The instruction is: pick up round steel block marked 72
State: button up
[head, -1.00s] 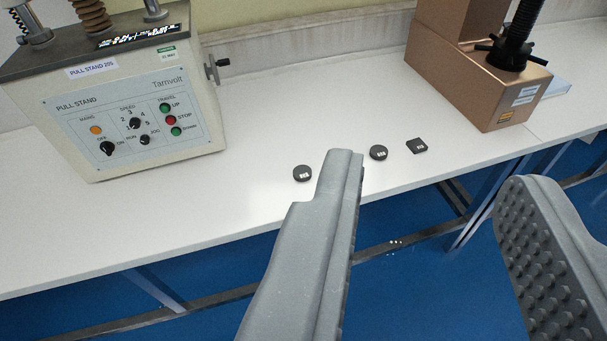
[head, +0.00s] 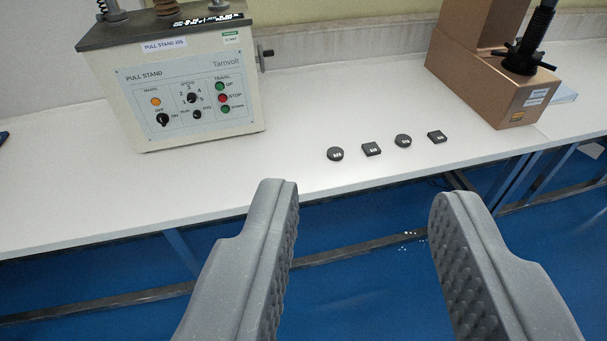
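Two round dark steel blocks lie on the white bench: a left round block (head: 335,154) and a right round block (head: 403,141). Each has a small white label, but the numbers are too small to read, so I cannot tell which is marked 72. My gripper (head: 362,205) is open and empty, its two grey padded fingers spread wide in front of the bench edge. The blocks show beyond the gap between the fingertips, apart from both fingers.
Two square dark blocks, one between the round ones (head: 371,149) and one at the right end (head: 437,137), share the row. A pull stand (head: 190,90) stands left and a bronze machine (head: 490,85) right on the white bench (head: 130,190). Blue floor lies below.

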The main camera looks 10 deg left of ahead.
aim_at(334, 154)
jog(key=u, duration=0.35)
jog(key=k, duration=0.85)
jog(key=z, duration=0.15)
jog(key=i, duration=0.8)
jog(key=z, duration=0.35)
jog(key=i, duration=1.25)
jog(key=u, duration=0.75)
